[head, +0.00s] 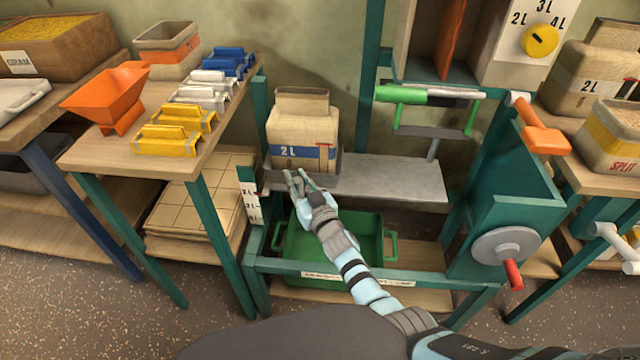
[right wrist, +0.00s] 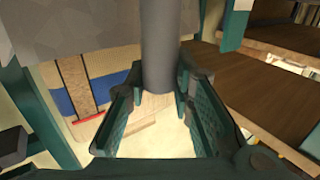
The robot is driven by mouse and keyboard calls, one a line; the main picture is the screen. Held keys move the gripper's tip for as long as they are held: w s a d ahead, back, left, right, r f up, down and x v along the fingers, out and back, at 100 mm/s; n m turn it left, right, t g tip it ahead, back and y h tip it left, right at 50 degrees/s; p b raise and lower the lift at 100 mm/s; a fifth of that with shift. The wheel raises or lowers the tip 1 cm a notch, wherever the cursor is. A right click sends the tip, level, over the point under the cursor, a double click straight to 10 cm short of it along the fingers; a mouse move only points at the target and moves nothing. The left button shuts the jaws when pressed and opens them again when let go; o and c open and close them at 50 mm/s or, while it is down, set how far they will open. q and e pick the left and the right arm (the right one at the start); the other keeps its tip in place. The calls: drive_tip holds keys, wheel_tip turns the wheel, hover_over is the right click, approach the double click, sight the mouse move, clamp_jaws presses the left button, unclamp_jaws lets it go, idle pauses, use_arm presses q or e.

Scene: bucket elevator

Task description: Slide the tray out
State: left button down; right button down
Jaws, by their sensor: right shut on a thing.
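A grey metal tray (head: 335,158) lies on the teal frame, and a beige 2L box (head: 302,135) with a blue band stands upright on it, toward the left end. My right gripper (head: 297,178) is at the tray's front edge, just below the box. In the right wrist view, the right gripper (right wrist: 160,108) has its fingers on either side of a grey round bar (right wrist: 158,50), shut on it. The box's blue band (right wrist: 62,102) shows behind the left finger. My fingers hide part of the tray's front edge. My left gripper is not in view.
A green bin (head: 360,225) sits below the tray behind a teal front rail (head: 450,286). To the right are a green lever (head: 400,95), an orange handle (head: 545,138) and a grey wheel (head: 500,247) with a red grip. The left bench holds an orange funnel (head: 108,92).

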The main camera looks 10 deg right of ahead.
drive_tip(key=shift+a, duration=0.15)
drive_tip(key=c, duration=1.8)
unclamp_jaws()
drive_tip(key=o, duration=0.4)
drive_tip(key=shift+a, duration=0.25)
drive_tip(key=shift+o, duration=0.2)
drive_tip(key=shift+d, duration=0.15)
drive_tip(key=shift+d, duration=0.15)
